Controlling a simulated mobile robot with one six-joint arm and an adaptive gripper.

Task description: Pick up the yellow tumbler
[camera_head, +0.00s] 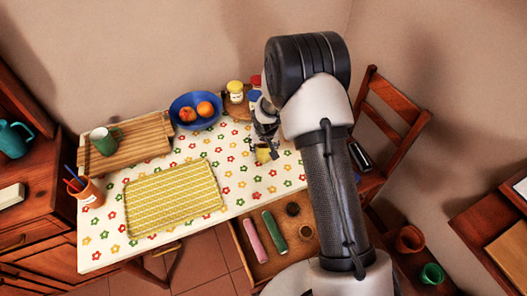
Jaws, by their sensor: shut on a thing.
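The yellow tumbler (263,155) is small in the head view, near the right end of the flower-patterned table (240,181). My gripper (264,142) comes down over it from above and is shut on it. The fingers and arm hide part of the tumbler. I cannot tell whether its base touches the tabletop.
An open drawer (245,247) juts out in front.

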